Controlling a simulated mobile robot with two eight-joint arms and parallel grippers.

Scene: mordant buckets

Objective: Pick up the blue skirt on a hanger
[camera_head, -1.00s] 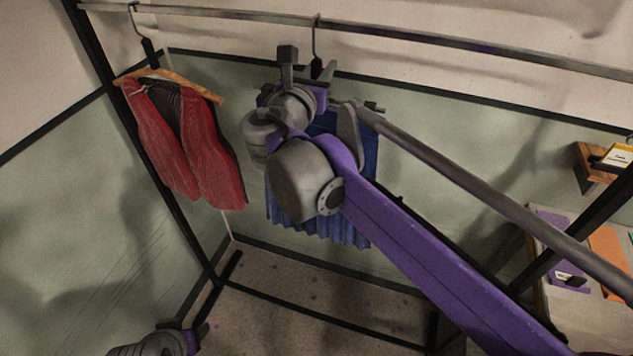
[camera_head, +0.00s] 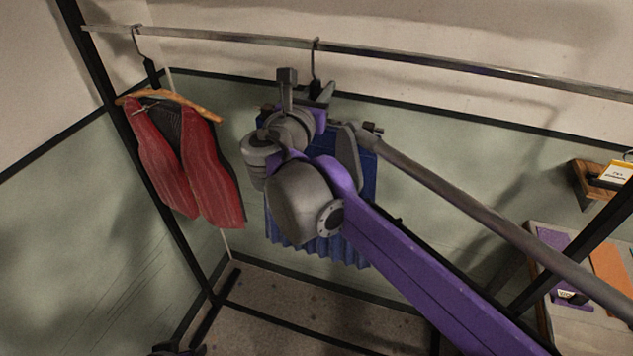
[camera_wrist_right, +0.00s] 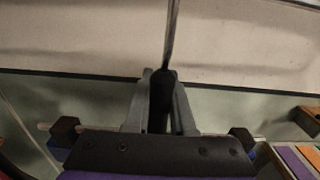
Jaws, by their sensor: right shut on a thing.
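The blue skirt (camera_head: 362,185) hangs from a hanger (camera_head: 316,62) whose metal hook reaches up to the rail. My right wrist and forearm cover much of the skirt. My right gripper (camera_head: 321,93) is at the hanger's neck, just below the hook. In the right wrist view, the gripper (camera_wrist_right: 161,80) is shut on the hanger's dark neck, and the thin hook (camera_wrist_right: 171,35) rises out of view between the fingers. Only a small dark part, likely of my left arm, shows at the bottom edge; the left gripper is not seen.
A metal rail (camera_head: 450,65) runs across the top. A red vest (camera_head: 180,165) on a wooden hanger hangs to the left. Dark frame posts stand at left and right. A shelf with purple and orange items (camera_head: 610,270) is at the right. Floor below the skirt looks clear.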

